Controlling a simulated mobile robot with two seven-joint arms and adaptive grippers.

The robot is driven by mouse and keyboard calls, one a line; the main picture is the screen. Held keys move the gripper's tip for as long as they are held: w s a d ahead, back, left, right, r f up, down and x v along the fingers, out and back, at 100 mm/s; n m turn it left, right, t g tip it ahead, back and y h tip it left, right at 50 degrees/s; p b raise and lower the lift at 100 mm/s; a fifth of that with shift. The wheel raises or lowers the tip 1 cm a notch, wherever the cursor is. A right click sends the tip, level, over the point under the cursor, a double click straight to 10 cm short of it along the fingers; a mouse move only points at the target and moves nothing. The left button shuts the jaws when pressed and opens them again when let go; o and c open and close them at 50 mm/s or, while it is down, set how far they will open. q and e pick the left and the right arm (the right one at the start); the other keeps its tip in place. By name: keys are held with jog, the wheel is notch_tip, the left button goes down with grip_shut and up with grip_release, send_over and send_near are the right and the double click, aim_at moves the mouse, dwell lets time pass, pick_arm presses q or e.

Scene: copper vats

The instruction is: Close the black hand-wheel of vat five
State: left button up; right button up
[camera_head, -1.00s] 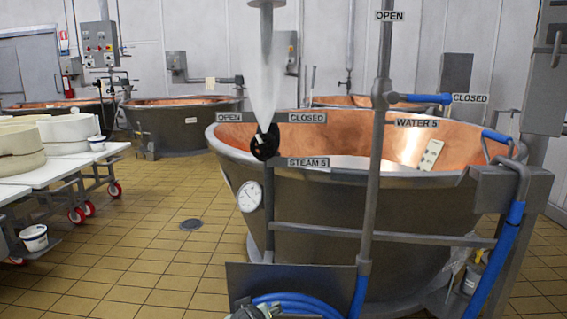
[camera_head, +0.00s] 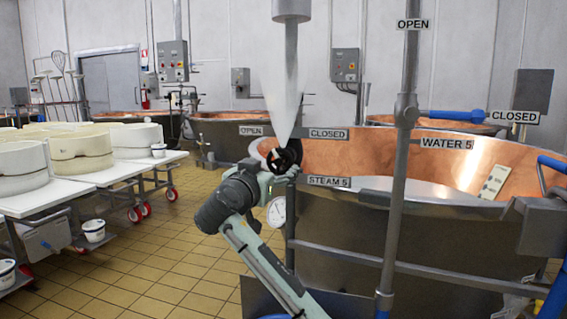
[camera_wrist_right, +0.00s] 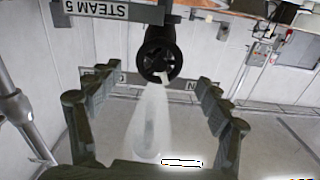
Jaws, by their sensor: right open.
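The black hand-wheel (camera_head: 285,157) of the steam valve on vat five (camera_head: 350,222) is in the middle of the head view, between the OPEN and CLOSED labels and above the STEAM 5 label (camera_head: 329,182). My right gripper (camera_head: 268,165) is just in front of and beside the wheel, its fingers partly hard to make out. In the right wrist view the open fingers (camera_wrist_right: 153,85) stand apart on either side, and the wheel (camera_wrist_right: 159,54) lies between and beyond their tips, apart from them. My left gripper is out of view.
A white steam plume (camera_head: 287,85) hangs over the wheel. A grey upright pipe (camera_head: 398,190) with a blue-handled WATER 5 valve (camera_head: 455,116) stands to the right. White tables with moulds (camera_head: 85,152) stand at the left.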

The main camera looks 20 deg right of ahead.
aim_at(278, 163)
jog(key=x, duration=0.5)
jog(key=shift+d, duration=0.1)
jog(key=shift+w+d, duration=0.25)
jog(key=shift+w, duration=0.15)
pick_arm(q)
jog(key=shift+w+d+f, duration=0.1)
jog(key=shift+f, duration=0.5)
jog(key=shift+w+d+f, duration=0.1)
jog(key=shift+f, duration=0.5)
pick_arm(e)
jog(key=shift+c, duration=0.4)
jog(key=shift+f, duration=0.1)
jog(key=c, duration=1)
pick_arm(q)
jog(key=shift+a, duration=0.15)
pick_arm(e)
jog(key=shift+c, duration=0.4)
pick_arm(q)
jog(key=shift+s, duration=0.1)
